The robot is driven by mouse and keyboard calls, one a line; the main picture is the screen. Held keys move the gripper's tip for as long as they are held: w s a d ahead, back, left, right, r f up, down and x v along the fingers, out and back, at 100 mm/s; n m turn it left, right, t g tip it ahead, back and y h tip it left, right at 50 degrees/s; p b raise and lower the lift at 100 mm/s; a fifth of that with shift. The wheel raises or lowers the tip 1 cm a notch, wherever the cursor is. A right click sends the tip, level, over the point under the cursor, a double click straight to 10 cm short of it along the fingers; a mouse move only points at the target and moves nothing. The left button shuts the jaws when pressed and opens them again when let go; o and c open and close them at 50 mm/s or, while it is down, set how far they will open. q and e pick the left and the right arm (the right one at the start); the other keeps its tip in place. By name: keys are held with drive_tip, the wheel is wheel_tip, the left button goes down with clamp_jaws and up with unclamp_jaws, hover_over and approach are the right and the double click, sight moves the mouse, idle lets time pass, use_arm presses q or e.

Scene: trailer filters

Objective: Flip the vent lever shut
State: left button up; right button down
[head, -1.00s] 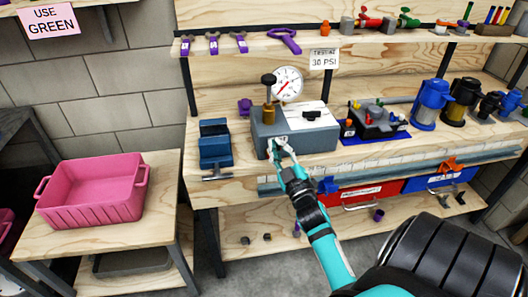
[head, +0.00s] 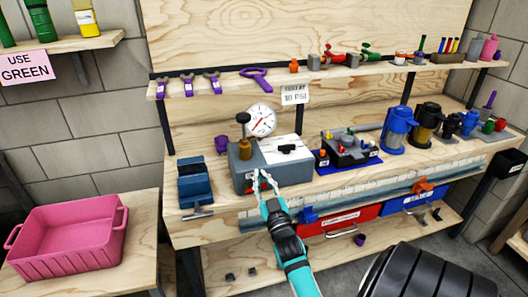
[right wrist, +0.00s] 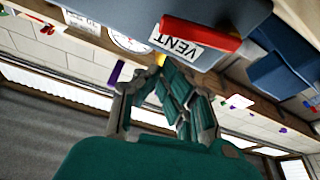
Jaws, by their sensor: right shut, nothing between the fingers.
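The vent lever is the red bar (right wrist: 200,34) beside the VENT label (right wrist: 180,38) in the right wrist view, on the underside of the grey test box as that view shows it. In the head view the grey box (head: 240,176) stands on the bench with a round pressure gauge (head: 262,121) above it. My left gripper is out of view.
A blue vise (head: 196,180) stands left of the box. A tool shelf (head: 330,80) runs above. A pink tub (head: 68,240) sits on the side table.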

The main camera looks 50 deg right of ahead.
use_arm(q)
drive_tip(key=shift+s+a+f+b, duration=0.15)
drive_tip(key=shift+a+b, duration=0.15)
drive_tip(key=shift+b, duration=0.45)
use_arm(e)
drive_tip(key=r+v, duration=0.1)
drive_tip(key=v, duration=0.8)
drive_tip(key=shift+s+a, duration=0.4)
drive_tip(key=shift+s, duration=0.1)
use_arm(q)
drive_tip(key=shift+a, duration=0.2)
use_arm(e)
drive_tip(key=shift+r, duration=0.2)
